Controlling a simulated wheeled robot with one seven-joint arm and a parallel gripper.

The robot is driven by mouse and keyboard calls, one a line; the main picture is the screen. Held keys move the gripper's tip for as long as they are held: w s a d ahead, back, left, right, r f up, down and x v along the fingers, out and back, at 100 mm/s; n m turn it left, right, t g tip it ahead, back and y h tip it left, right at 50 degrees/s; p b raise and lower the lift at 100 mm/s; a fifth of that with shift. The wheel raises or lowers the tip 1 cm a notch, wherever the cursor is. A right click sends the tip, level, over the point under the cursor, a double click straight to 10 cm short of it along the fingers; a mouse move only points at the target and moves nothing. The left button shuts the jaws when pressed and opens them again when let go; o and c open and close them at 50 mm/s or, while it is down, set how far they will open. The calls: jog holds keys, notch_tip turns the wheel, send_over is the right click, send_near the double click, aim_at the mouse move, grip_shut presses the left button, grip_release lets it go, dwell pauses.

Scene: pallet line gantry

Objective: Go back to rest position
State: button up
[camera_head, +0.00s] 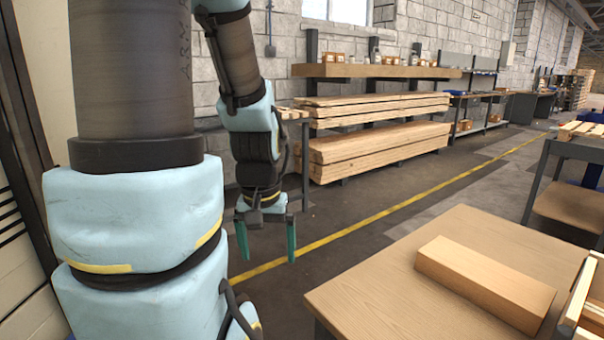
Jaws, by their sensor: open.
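My gripper (267,242) hangs pointing down at the end of my light blue arm, left of the middle of the view. Its two green fingers are apart, with nothing between them, over the dark floor. It is to the left of the wooden table (375,290) and apart from it. A wooden block (485,283) lies flat on that table, away from my gripper.
Stacked planks (375,150) stand on a rack along the block wall, below a shelf (380,70) with small boxes. A yellow line (400,207) crosses the floor. A slatted wooden piece (580,300) sits at the table's right. A metal-framed cart (570,200) stands far right.

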notch_tip(320, 180, up, 12)
jog(key=p, duration=1.1)
